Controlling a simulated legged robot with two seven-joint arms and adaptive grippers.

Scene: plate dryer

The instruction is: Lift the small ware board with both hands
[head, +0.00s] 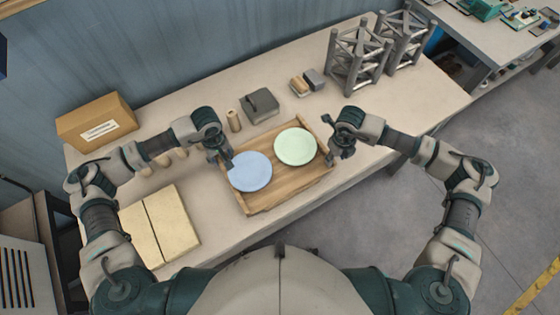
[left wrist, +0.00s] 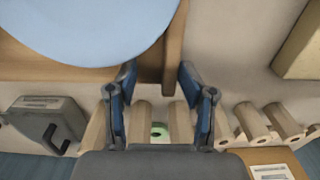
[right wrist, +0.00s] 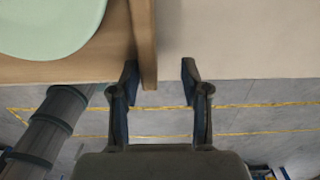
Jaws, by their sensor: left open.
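The wooden ware board (head: 292,187) lies on the table with a blue plate (head: 250,172) and a pale green plate (head: 295,147) on it. My left gripper (head: 222,156) is at the board's left end. In the left wrist view its open fingers (left wrist: 159,75) stand either side of the end rail (left wrist: 174,45), with gaps. My right gripper (head: 338,148) is at the right end. In the right wrist view its open fingers (right wrist: 159,75) straddle the other end rail (right wrist: 144,40), the left finger closer to it. Whether any finger touches is unclear.
A cardboard box (head: 97,121), a dark grey block (head: 260,105) and wooden cylinders (head: 233,121) stand behind the board. Grey rack frames (head: 360,58) stand at the back right. A pale yellow flat box (head: 160,226) lies left of the board. The table's front edge is close to the board.

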